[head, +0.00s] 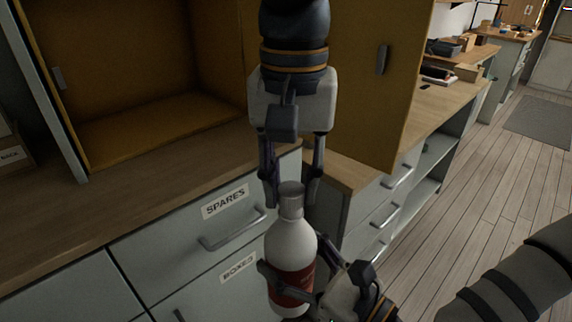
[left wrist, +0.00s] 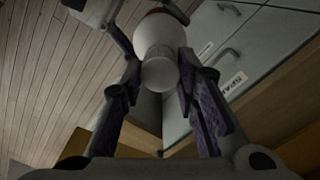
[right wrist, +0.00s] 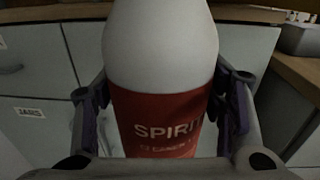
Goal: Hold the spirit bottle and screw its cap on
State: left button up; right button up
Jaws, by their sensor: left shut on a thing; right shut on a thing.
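The spirit bottle (head: 291,246) is white with a red label and stands upright in the air in front of the drawers. My right gripper (head: 291,284) is shut around its body at the label, which reads "SPIRIT" in the right wrist view (right wrist: 160,122). The grey cap (head: 291,190) is at the top of the bottle's neck; I cannot tell whether it is threaded on. My left gripper (head: 291,192) points down from above and is shut on the cap, with a finger on each side. The left wrist view shows the cap (left wrist: 159,73) between the fingertips, in line with the bottle.
A wooden worktop (head: 140,178) with an open ochre cabinet lies behind and left. Its door (head: 375,85) stands open behind my left arm. The floor at right (head: 480,180) is clear.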

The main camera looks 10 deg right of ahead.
pick_arm(q)
jog(key=shift+f, duration=0.55)
dwell(0.4)
